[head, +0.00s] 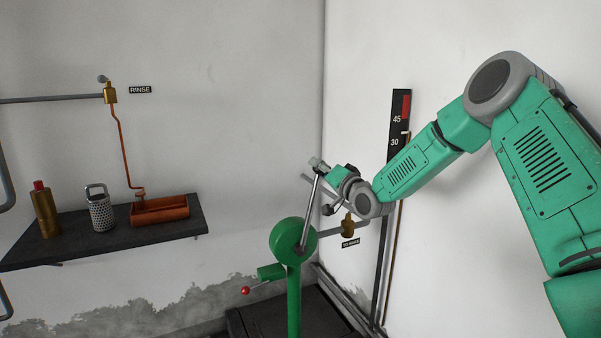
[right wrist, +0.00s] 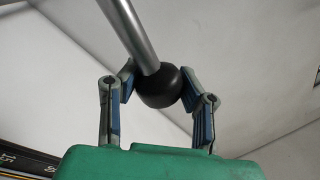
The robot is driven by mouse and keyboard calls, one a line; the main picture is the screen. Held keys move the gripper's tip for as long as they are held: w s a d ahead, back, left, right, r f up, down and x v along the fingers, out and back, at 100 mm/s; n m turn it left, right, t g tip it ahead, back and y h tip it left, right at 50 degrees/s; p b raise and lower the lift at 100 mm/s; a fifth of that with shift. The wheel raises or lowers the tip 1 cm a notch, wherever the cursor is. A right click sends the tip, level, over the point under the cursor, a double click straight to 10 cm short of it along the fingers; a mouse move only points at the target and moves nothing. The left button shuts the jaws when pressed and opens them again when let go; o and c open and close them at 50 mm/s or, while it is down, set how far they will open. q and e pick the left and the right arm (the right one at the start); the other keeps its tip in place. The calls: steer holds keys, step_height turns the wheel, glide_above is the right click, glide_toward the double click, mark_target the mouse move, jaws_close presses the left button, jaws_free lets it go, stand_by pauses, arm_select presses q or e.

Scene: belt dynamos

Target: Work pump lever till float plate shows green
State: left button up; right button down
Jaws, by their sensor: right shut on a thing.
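The green pump (head: 293,244) stands at the lower middle of the head view. Its metal lever (head: 311,205) points up, leaning slightly right. My right gripper (head: 319,165) is at the lever's top end. In the right wrist view, its blue-padded fingers (right wrist: 158,84) are shut around the black ball knob (right wrist: 160,88) of the lever. A dark gauge board (head: 398,121) on the right wall carries the numbers 45 and 30. A red plate (head: 406,107) shows at its top; no green shows there. My right arm hides part of the board. My left gripper is out of view.
A dark shelf (head: 95,242) on the left holds a brass bottle (head: 45,210), a perforated metal canister (head: 101,210) and a red-brown tray (head: 160,217). Pipes and a brass valve (head: 347,226) lie behind my right wrist.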

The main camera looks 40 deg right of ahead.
steer(key=s+d+f+m+h+b, duration=0.1)
steer(key=d+f+m, duration=0.1)
steer(key=d, duration=0.4)
steer(key=shift+s+d+f+m, duration=0.2)
steer(key=shift+s+f+m, duration=0.15)
steer(key=shift+m, duration=0.35)
steer(key=shift+d+f, duration=0.1)
steer(key=c, duration=1)
jaws_free()
steer(key=shift+s+d, duration=0.1)
steer(key=shift+d, duration=0.2)
steer(key=shift+f, duration=0.1)
steer(key=s, duration=0.4)
steer(key=s+a+f, duration=0.1)
steer(key=s, duration=0.6)
steer(key=shift+s+a+f, duration=0.3)
steer(key=shift+s+f, duration=0.05)
steer(key=shift+f, duration=0.05)
